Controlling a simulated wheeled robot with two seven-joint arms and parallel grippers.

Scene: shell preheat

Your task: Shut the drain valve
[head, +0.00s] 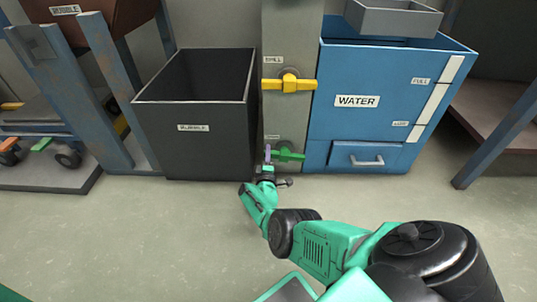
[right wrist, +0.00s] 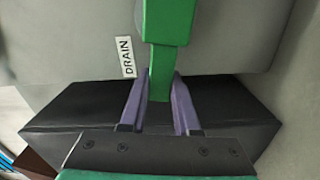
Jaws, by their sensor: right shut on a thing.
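The green drain valve (head: 290,155) sits low on the grey column, and its handle lies about level in the head view. My right gripper (head: 267,154) is at the left end of that handle. In the right wrist view the purple fingers of the right gripper (right wrist: 161,95) are shut on the green handle (right wrist: 166,30), one on each side. A DRAIN label (right wrist: 125,57) is beside the handle there. My left gripper is not in view.
A yellow valve (head: 289,84) is higher on the grey column (head: 290,25). A black open bin (head: 195,145) stands to the left and a blue WATER tank (head: 345,125) to the right. The floor (head: 150,235) in front is clear.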

